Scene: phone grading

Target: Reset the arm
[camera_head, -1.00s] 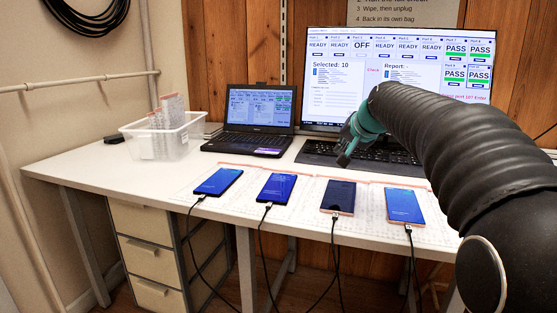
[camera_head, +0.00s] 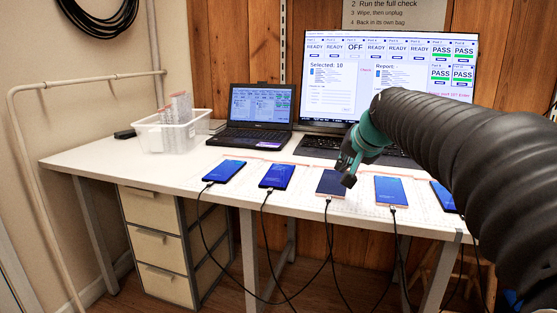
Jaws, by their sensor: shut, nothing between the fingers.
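My gripper (camera_head: 347,172) is shut and empty, with its dark fingertips pointing down over the desk, in front of the keyboard. It appears just above or behind the dark-screened phone (camera_head: 332,184), and I cannot tell the exact height. My arm comes in from the right and hides part of the monitor and keyboard. A row of cabled phones lies on bags along the front of the desk. Blue-screened phones lie at the left (camera_head: 224,171), beside it (camera_head: 277,176), right of the dark one (camera_head: 391,191), and at the far right (camera_head: 443,197), partly behind my arm.
The white desk (camera_head: 120,160) has an open laptop (camera_head: 256,120), a large monitor (camera_head: 335,75) and a keyboard (camera_head: 318,146). A clear bin (camera_head: 165,136) with bags stands at the back left.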

